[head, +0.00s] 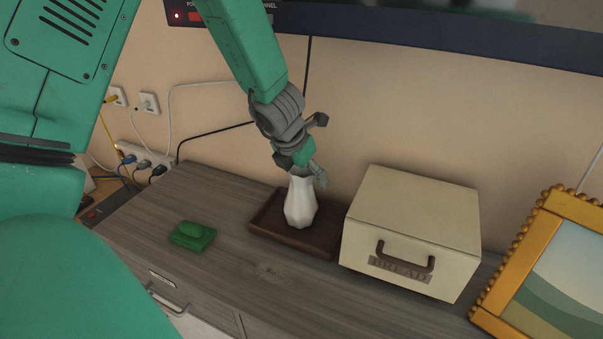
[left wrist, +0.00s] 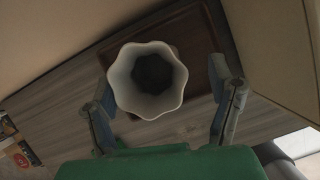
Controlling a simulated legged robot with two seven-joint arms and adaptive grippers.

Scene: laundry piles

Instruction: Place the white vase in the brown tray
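The white vase (head: 300,206) is faceted and stands upright in the brown tray (head: 264,226), on the wooden cabinet top. In the left wrist view the vase (left wrist: 147,108) shows from above as a wavy rim with a dark inside. The brown tray (left wrist: 196,35) shows partly behind it. My left gripper (head: 303,170) is at the vase's top. In the left wrist view its fingers (left wrist: 166,88) stand apart on either side of the vase, with a clear gap on the right side. My right gripper is not in view.
A cream bread box (head: 415,215) stands close to the right of the tray. A green dish (head: 192,236) with a green lump lies to the left. A gold picture frame (head: 520,245) is at the far right. Cables and a power strip (head: 143,157) are at the back left.

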